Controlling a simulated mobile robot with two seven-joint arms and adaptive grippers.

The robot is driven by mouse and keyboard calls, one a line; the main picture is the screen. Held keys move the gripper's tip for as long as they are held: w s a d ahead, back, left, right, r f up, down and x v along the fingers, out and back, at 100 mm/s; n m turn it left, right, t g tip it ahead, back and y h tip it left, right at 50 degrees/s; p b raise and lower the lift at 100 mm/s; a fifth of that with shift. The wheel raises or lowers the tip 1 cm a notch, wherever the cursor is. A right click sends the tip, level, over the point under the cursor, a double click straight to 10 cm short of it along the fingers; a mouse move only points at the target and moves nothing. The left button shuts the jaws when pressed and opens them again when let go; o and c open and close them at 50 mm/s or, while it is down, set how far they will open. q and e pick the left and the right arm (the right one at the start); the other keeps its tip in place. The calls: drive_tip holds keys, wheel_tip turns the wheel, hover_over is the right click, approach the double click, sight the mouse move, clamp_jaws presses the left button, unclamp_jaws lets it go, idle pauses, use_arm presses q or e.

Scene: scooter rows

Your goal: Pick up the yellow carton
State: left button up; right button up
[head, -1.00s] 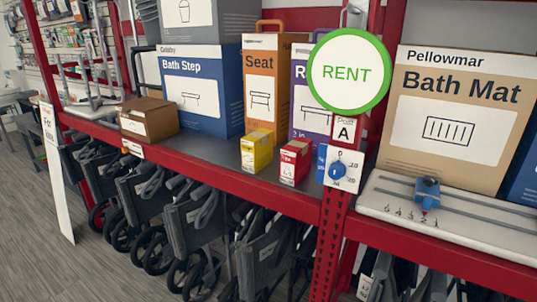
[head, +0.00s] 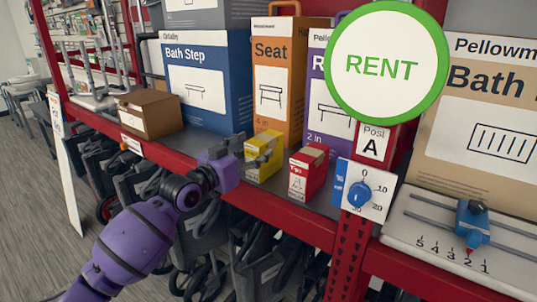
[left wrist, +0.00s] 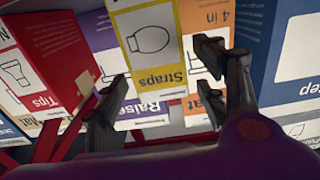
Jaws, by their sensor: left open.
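The yellow carton (head: 263,156) stands upright at the front of the red-edged shelf. In the left wrist view the yellow carton (left wrist: 150,42) appears upside down at top centre, with "Straps" and an outline picture on its face. My purple left gripper (head: 236,158) is at the shelf's front edge, just left of the carton in the head view, partly overlapping it. In the left wrist view the open dark fingers of the left gripper (left wrist: 163,88) are spread to either side of the carton's lower picture area, with nothing between them held. My right gripper is not in view.
A red carton (head: 309,172) stands close right of the yellow one. An orange Seat box (head: 277,85) and a purple box (head: 322,95) stand behind. A brown box (head: 149,114) sits left. A post with a dial (head: 361,194) is right; folded wheelchairs are below.

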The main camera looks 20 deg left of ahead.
use_arm(q)
drive_tip(key=x, duration=0.4)
drive_tip(key=f+x, duration=0.1)
drive_tip(key=x, duration=0.1)
drive_tip(key=shift+a, duration=0.1)
drive_tip(key=shift+r, duration=0.1)
drive_tip(key=c, duration=1.4)
